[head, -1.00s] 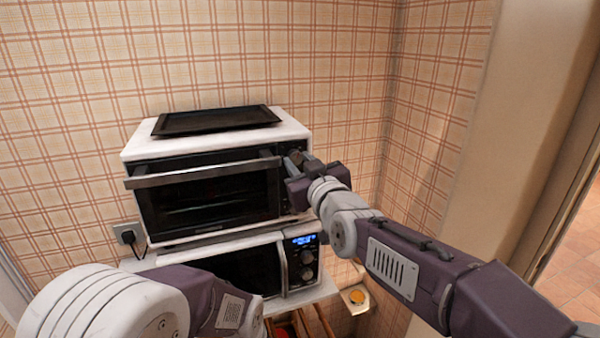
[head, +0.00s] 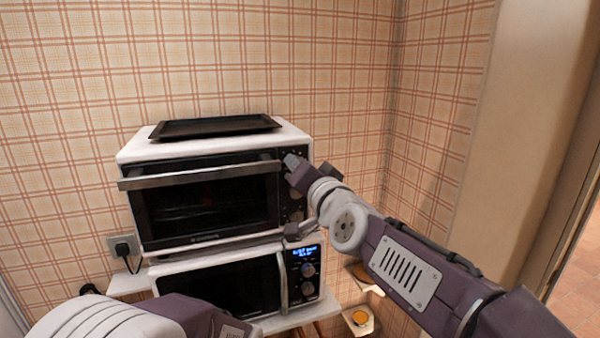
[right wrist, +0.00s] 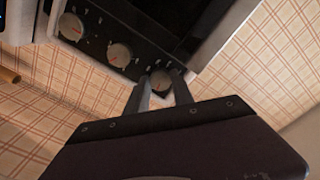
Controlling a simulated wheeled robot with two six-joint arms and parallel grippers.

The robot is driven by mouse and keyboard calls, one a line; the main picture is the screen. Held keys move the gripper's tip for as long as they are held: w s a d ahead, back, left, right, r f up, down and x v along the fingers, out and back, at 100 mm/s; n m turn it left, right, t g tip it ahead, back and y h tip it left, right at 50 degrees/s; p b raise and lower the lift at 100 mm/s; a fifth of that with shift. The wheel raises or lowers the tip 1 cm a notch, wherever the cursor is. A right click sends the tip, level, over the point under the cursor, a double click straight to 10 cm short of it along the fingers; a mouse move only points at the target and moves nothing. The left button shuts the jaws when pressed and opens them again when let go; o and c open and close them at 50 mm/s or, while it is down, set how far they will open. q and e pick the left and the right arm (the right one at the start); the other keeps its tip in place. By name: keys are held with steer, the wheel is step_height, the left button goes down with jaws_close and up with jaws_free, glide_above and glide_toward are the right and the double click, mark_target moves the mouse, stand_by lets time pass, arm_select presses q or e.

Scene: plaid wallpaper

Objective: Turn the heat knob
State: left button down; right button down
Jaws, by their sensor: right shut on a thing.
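The white toaster oven (head: 130,150) has a dark control panel on its right with a column of round knobs. The right wrist view shows three: an end knob (right wrist: 71,26), a middle knob (right wrist: 119,55) and the knob between my fingers (right wrist: 161,78). Their labels are too small to read. My right gripper (head: 293,161) is at the top of the panel, and in the right wrist view its fingers (right wrist: 161,88) are shut on that third knob, one on each side.
A black baking tray (head: 215,126) lies on the oven. The oven's door handle (head: 200,174) ends close to my right gripper. A microwave (head: 222,285) with a blue display stands below. Plaid walls are behind and to the right.

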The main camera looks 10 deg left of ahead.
steer(key=m+b, duration=0.1)
steer(key=m, duration=1)
steer(key=shift+r, duration=0.2)
steer(key=shift+m, duration=0.3)
steer(key=c, duration=1.5)
jaws_free()
steer(key=o, duration=0.4)
steer(key=shift+w+a+f, duration=0.1)
steer(key=shift+a, duration=0.05)
steer(key=b+v, duration=0.1)
steer(key=v, duration=0.8)
